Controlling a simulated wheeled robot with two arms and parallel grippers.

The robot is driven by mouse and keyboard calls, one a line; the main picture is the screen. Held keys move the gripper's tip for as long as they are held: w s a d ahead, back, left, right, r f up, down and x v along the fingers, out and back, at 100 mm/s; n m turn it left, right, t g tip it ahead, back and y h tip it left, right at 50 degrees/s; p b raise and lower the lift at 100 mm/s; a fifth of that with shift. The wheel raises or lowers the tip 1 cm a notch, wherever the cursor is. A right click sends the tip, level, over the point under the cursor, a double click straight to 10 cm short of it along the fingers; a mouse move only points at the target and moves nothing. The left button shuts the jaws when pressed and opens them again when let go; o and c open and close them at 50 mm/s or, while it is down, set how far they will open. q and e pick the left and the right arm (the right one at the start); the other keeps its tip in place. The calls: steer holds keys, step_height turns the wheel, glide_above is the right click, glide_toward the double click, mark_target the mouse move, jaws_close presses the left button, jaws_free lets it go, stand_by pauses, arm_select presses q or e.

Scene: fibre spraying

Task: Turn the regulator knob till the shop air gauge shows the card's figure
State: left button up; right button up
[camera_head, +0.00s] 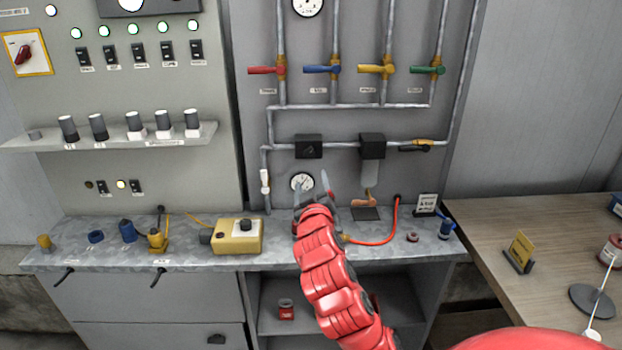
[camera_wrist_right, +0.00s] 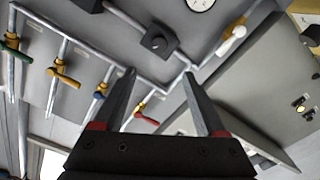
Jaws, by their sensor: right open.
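The regulator, a black block with a dark knob (camera_head: 308,147), sits on the pipe at the panel's middle. It also shows in the right wrist view (camera_wrist_right: 158,43), beyond the fingertips. A white round gauge (camera_head: 302,182) is below it, partly covered by my gripper; its reading is too small to tell. Part of it shows in the wrist view (camera_wrist_right: 200,3). A small white card (camera_head: 427,204) stands on the bench at the right; its figure is unreadable. My right gripper (camera_head: 312,184) is open and empty, below the regulator and apart from it. My left gripper is not in view.
A black-topped filter (camera_head: 372,147) is right of the regulator. Red (camera_head: 264,70), blue (camera_head: 320,69), yellow (camera_head: 374,69) and green (camera_head: 426,70) valve handles are above. A white-handled valve (camera_head: 265,182) is left of the gauge. A red hose (camera_head: 378,241) lies on the bench.

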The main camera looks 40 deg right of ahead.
steer(key=shift+v, duration=1.2)
